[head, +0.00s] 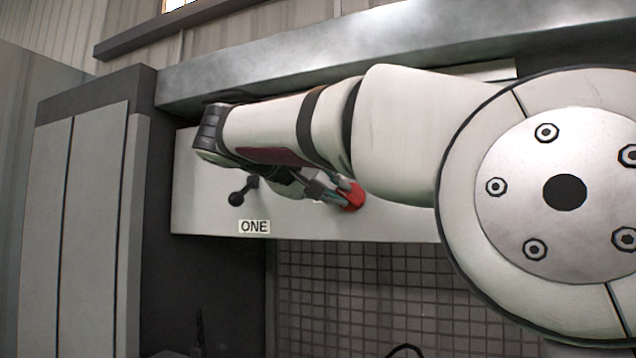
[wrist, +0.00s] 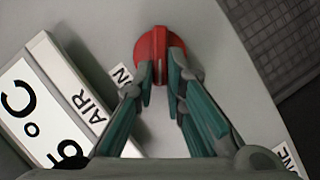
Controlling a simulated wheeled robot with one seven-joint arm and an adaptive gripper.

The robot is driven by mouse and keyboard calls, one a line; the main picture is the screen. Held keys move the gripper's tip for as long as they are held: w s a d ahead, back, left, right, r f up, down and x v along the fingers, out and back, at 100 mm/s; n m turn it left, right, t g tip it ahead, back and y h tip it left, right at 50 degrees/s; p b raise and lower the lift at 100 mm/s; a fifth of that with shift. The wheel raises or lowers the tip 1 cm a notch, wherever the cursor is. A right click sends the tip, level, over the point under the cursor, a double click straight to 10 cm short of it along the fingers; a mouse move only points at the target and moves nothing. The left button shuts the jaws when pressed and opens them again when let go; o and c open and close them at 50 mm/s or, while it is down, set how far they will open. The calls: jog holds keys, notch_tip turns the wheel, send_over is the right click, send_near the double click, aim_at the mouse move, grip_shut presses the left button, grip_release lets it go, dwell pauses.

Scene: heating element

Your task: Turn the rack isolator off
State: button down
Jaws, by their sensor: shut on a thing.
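A red rotary knob (head: 352,197), which looks like the rack isolator, sits on a pale panel (head: 205,205) in the head view. It also shows in the wrist view as a round red knob (wrist: 158,42) with a raised grip bar. The bar runs roughly up and down in that picture. My gripper (wrist: 161,78) is shut on this bar, one green-grey finger on each side. In the head view my gripper (head: 335,190) reaches the knob from the left, and my arm hides much of the panel. The knob's position markings cannot be read fully.
A black-knobbed lever (head: 239,192) sticks out left of the red knob, above a "ONE" label (head: 254,227). A display marked °C (wrist: 30,110) and an "AIR" label (wrist: 90,108) lie beside my fingers. A dark grid (head: 350,290) is below the panel.

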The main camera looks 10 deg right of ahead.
jog(key=shift+w+a+f+n+t+h+p, duration=0.2)
jog(key=shift+n+h, duration=0.25)
jog(key=shift+n, duration=0.5)
jog(key=shift+s+d+f+n+t+h+p, duration=0.1)
jog(key=shift+f+n+h+p, duration=0.25)
jog(key=shift+n, duration=0.65)
jog(key=shift+w+a+f+n+t+h+p, duration=0.15)
jog(key=shift+n+h, duration=0.35)
jog(key=shift+n, duration=0.45)
jog(key=shift+s+d, duration=0.1)
jog(key=c, duration=1.6)
grip_release()
jog(key=shift+c, duration=0.2)
jog(key=v, duration=1.2)
